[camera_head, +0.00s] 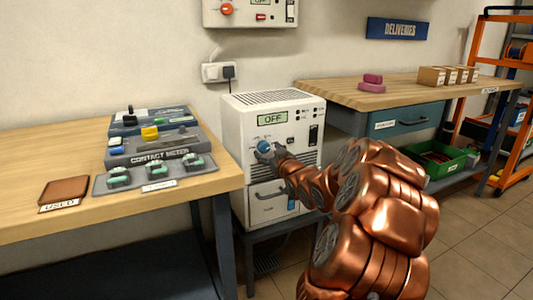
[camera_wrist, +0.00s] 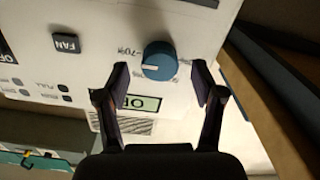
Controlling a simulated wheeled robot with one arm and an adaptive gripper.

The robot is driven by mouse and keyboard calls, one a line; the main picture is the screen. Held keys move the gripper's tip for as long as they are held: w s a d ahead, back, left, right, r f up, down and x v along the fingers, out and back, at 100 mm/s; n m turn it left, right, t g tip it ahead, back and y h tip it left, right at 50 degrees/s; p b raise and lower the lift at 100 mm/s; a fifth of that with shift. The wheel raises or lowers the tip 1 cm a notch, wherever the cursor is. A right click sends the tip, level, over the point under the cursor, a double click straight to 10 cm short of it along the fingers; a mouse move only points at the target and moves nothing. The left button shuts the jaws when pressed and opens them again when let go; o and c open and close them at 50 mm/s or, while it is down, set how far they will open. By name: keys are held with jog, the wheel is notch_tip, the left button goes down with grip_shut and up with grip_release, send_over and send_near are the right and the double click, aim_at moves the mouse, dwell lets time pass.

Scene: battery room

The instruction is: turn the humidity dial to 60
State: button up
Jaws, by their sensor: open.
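The humidity dial is a round blue knob (camera_head: 264,146) on the front of a white cabinet-like unit (camera_head: 235,125). A display on the unit (camera_head: 272,119) reads OFF. In the wrist view the blue dial (camera_wrist: 159,61) has a pale pointer line and a printed scale beside it, with 70% legible. My gripper (camera_wrist: 162,82) is open, with one dark finger on each side of the dial and gaps showing between fingers and knob. In the head view my gripper (camera_head: 266,156) is at the dial and partly covers it. Whether a finger touches it I cannot tell.
A wooden table (camera_head: 90,142) with a contact meter (camera_head: 160,148) and a brown pad (camera_head: 64,190) stands left. A wooden bench (camera_head: 400,93) with a drawer stands right, a green crate (camera_head: 437,160) below it. A drawer with a handle (camera_head: 268,195) sits low on the unit.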

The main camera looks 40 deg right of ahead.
jog(key=shift+w+d, duration=0.25)
jog(key=shift+w, duration=0.45)
jog(key=c, duration=1.1)
